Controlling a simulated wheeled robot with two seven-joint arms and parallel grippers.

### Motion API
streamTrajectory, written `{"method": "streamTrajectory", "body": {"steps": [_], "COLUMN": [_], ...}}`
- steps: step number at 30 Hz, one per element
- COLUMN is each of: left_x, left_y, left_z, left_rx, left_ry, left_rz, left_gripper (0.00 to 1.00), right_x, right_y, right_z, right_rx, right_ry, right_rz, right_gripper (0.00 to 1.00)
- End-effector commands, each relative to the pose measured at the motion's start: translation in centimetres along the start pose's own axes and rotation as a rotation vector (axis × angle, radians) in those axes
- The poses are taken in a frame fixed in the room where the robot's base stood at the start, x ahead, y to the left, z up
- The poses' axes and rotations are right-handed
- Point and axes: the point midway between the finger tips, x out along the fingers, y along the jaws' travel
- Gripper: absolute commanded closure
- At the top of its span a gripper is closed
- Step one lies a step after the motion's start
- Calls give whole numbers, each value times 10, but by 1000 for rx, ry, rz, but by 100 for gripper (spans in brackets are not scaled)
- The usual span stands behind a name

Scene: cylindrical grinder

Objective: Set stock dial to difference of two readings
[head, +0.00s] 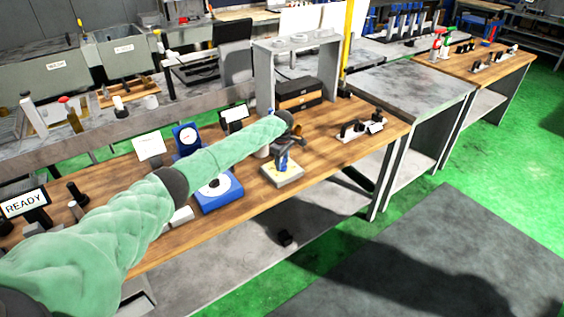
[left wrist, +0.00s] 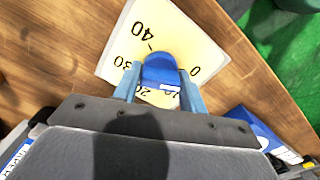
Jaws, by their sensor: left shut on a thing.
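The stock dial (left wrist: 188,38) is a pale square plate with numbers such as 40, 30 and 0 around a blue knob (left wrist: 160,66). In the head view the dial plate (head: 291,180) lies on the wooden bench near its front edge. My left gripper (head: 284,164) is above the plate, pointing down. In the left wrist view the blue fingers of my left gripper (left wrist: 159,80) are on both sides of the knob, shut on it. The gripper hides part of the dial's lower numbers. My right gripper is not in view.
A blue instrument with a white face (head: 212,189) and a blue gauge (head: 187,138) stand left of the dial. A screen reading READY (head: 24,203) is at the far left. A grey rack (head: 265,75) stands behind. A holder with black parts (head: 357,130) is to the right.

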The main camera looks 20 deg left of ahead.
Motion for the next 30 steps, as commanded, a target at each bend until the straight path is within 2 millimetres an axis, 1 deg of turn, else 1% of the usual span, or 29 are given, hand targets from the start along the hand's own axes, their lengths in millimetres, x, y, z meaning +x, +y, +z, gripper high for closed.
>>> {"method": "streamTrajectory", "body": {"steps": [12,20,30], "left_x": [0,0,0], "left_y": [0,0,0], "left_z": [1,1,0], "left_rx": [366,612,935], "left_ry": [-2,-1,0], "left_rz": [0,1,0], "left_gripper": [81,81,81], "right_x": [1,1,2], "right_y": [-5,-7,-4], "right_z": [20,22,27], "right_rx": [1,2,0], "right_ry": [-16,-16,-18], "right_rz": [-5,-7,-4], "right_gripper": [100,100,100]}}
